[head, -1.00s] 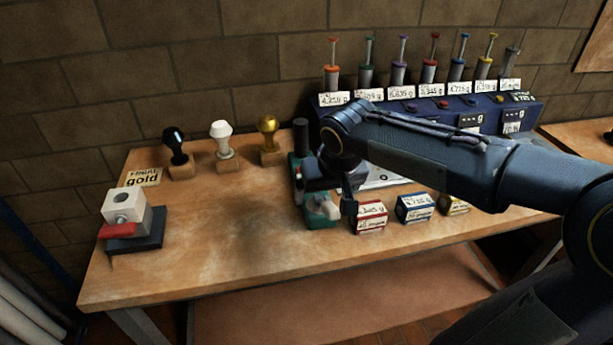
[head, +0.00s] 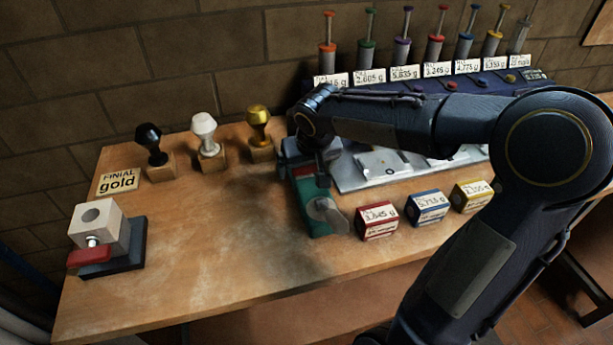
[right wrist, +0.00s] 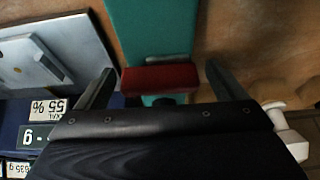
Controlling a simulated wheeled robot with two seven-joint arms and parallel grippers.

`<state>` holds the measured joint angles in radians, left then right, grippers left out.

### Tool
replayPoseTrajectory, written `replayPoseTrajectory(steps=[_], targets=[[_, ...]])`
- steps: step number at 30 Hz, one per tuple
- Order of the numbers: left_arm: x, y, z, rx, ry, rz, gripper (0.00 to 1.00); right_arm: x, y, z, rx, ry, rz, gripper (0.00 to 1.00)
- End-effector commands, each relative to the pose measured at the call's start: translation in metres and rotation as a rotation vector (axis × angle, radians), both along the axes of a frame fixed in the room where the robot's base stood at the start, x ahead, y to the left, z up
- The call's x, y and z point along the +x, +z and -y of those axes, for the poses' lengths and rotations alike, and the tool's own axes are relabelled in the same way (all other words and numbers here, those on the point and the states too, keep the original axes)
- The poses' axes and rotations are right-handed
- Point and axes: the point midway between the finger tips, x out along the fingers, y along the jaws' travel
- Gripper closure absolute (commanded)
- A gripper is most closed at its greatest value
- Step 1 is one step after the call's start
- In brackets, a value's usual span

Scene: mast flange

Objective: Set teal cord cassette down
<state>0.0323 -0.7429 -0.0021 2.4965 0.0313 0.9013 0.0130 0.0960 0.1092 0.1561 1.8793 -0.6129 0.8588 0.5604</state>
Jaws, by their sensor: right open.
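A long teal body (head: 316,218) lies on the wooden bench in the head view, with a rounded grey piece at its near end. I take it for the teal cord cassette, but its outline is partly hidden by my right gripper (head: 322,176). In the right wrist view, the teal body (right wrist: 152,28) runs away from me with a red block (right wrist: 160,77) across it. My right gripper (right wrist: 160,74) is open; its two fingers stand apart on either side of the red block, with visible gaps. My left gripper is out of view.
Red (head: 377,221), blue (head: 428,207) and yellow (head: 472,196) labelled boxes stand right of the teal body. Black (head: 150,143), white (head: 207,134) and gold (head: 258,124) finials stand behind left. A clamp block (head: 98,232) stands far left. The bench's front middle is clear.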

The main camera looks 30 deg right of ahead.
Motion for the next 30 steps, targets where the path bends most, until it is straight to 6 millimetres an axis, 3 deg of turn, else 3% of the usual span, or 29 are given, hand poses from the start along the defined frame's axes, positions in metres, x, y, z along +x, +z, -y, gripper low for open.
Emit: replayPoseTrajectory(steps=[4, 12, 27, 30], targets=[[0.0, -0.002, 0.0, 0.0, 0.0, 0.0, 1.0, 0.006, -0.016, 0.002, -0.001, 0.0, -0.001, 0.09], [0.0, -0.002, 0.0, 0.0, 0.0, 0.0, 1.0, 0.008, -0.019, 0.002, 0.0, -0.001, 0.001, 0.09], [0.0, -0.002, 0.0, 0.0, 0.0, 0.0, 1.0, 0.008, -0.017, 0.002, -0.001, -0.001, 0.004, 0.73], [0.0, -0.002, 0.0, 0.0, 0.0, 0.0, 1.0, 0.008, -0.017, 0.002, -0.001, -0.001, 0.004, 0.77]])
